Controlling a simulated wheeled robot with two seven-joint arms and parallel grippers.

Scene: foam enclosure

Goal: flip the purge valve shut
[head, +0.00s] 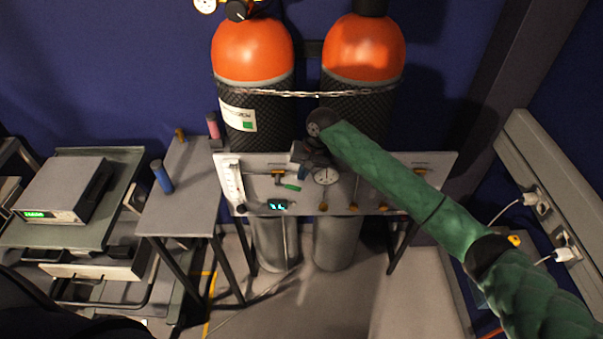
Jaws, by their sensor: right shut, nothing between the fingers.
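A pale valve panel (340,197) stands in front of two gas cylinders. I cannot read the labels, so I cannot tell for sure which one is the purge valve. My right arm, in a green sleeve, reaches in from the right. My right gripper (307,163) is shut and empty in front of the panel's upper edge, just above the green lever and the gauge. It covers part of the panel there; contact cannot be told. My left gripper is not in view.
The orange-topped cylinders, left (252,50) and right (362,48), are held by a chain (300,94). A grey side table (190,205) with a blue cylinder (162,177) stands left of the panel. Further left is an instrument (62,190) on a cart. Wall sockets are at right.

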